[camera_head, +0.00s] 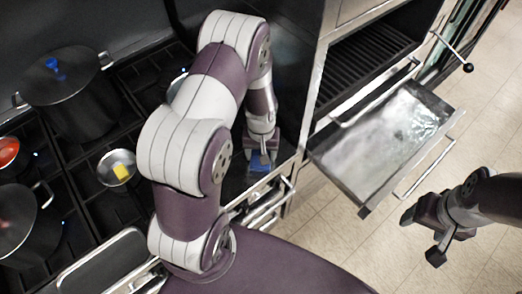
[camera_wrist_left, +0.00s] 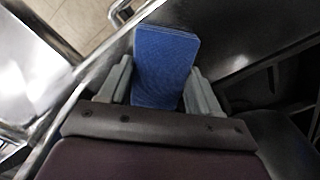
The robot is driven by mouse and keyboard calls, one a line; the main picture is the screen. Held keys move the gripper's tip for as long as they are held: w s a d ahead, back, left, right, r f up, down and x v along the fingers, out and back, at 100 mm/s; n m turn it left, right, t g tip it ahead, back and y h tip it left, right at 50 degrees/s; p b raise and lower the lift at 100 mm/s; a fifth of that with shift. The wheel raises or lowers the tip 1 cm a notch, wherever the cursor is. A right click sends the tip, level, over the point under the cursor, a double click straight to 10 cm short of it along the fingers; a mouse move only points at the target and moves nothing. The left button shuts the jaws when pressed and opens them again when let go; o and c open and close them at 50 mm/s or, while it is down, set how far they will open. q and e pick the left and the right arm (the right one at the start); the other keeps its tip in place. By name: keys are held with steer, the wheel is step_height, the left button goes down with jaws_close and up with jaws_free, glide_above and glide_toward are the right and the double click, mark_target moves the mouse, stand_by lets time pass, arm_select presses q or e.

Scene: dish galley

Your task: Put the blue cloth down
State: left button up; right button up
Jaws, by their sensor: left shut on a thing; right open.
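The blue cloth (camera_wrist_left: 165,62) is a flat blue piece between the two fingers of my left gripper (camera_wrist_left: 163,90) in the left wrist view. The left gripper is shut on it. In the head view the cloth (camera_head: 260,162) shows at the tip of my left gripper (camera_head: 262,150), low over the dark surface beside the stove. I cannot tell whether the cloth touches that surface. My right gripper (camera_head: 424,228) is open and empty over the floor at the right.
A black stove at the left holds a large dark pot (camera_head: 75,95), a small pan (camera_head: 117,170) with a yellow piece, and other pans. A metal drawer (camera_head: 385,150) stands pulled out on the right, below a dark slatted opening (camera_head: 365,60). Tiled floor lies clear beyond it.

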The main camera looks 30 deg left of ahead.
arm_select(q)
steer(key=shift+s+d, duration=0.1)
steer(key=shift+s, duration=0.05)
steer(key=shift+s+f, duration=0.1)
steer(key=o, duration=1)
steer(key=shift+r, duration=0.4)
step_height(320, 180, up, 12)
steer(key=f+b, duration=0.1)
steer(key=b, duration=0.1)
steer(key=s+d+r+m, duration=0.1)
steer(key=s, duration=0.2)
steer(key=s+d+r+m+t, duration=0.1)
steer(key=s+d+m, duration=0.1)
steer(key=s+d+r+m, duration=0.1)
steer(key=s+d, duration=0.1)
steer(key=s, duration=0.1)
steer(key=shift+s+d+r+m, duration=0.15)
steer(key=shift+s+r+m, duration=0.15)
steer(key=shift+r+m, duration=0.1)
